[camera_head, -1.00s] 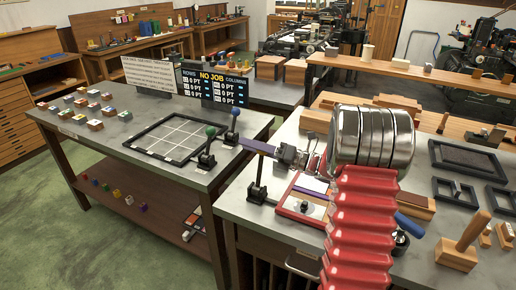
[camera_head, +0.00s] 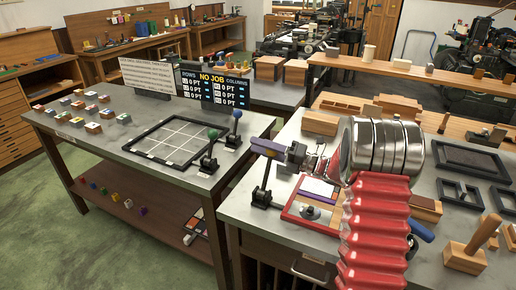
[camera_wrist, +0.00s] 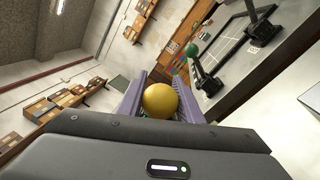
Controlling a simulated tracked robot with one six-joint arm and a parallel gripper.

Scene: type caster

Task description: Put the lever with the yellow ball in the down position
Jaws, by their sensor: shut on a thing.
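The lever with the yellow ball stands on the front edge of the right table; its black shaft (camera_head: 265,180) is near upright, leaning slightly right. In the wrist view, the yellow ball (camera_wrist: 160,100) sits between the two purple fingers of my gripper (camera_wrist: 161,93). In the head view, my gripper (camera_head: 268,148) is at the top of this shaft, shut on the ball, which the fingers hide there.
On the left table stand a green-ball lever (camera_head: 210,152) and a blue-ball lever (camera_head: 235,125), beside a black grid frame (camera_head: 140,151). A red-edged tray (camera_head: 290,215) lies right of the held lever. A "NO JOB" board (camera_head: 213,85) stands behind.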

